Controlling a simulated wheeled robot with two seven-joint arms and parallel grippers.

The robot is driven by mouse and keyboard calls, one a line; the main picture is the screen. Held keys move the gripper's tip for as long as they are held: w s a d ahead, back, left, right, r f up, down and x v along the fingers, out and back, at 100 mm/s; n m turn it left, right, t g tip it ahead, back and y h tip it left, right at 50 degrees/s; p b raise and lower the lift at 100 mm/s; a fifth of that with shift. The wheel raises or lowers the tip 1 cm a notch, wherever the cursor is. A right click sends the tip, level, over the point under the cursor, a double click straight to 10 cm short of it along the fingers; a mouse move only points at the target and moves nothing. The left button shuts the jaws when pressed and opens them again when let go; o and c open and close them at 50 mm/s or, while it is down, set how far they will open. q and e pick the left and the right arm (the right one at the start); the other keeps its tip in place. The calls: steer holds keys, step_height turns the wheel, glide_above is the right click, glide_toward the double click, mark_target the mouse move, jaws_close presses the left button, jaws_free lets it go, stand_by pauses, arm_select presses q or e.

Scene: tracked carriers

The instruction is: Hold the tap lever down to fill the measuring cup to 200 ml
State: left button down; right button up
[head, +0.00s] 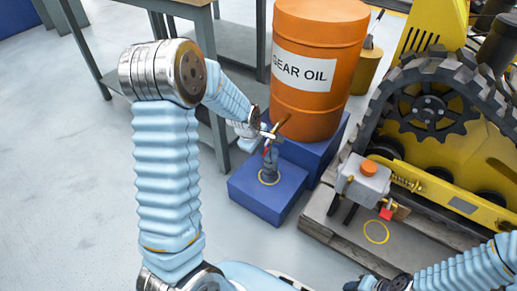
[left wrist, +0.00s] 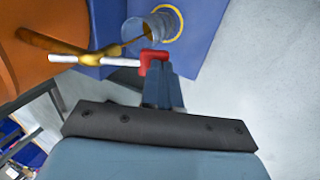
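An orange drum labelled GEAR OIL (head: 318,75) stands on a blue block. Its brass tap (head: 283,122), also in the left wrist view (left wrist: 110,50), has a pale lever rod (left wrist: 85,60) with a red end (left wrist: 153,58). The clear measuring cup (head: 270,165) stands below the spout on a lower blue block, inside a yellow ring. A thin brown stream seems to run from the spout into the cup (left wrist: 163,26); its level is unreadable. My left gripper (left wrist: 163,90) has its fingers together, tips at the lever's red end. My right gripper (head: 378,284) is partly cut off at the bottom edge.
A yellow tracked machine (head: 440,150) fills the right. A grey workbench (head: 215,40) stands behind my left arm. Floor at left is clear.

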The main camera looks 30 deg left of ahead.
stand_by(0.3)
arm_select(q)
steer(key=shift+r+p, duration=0.65)
steer(key=shift+r, duration=0.25)
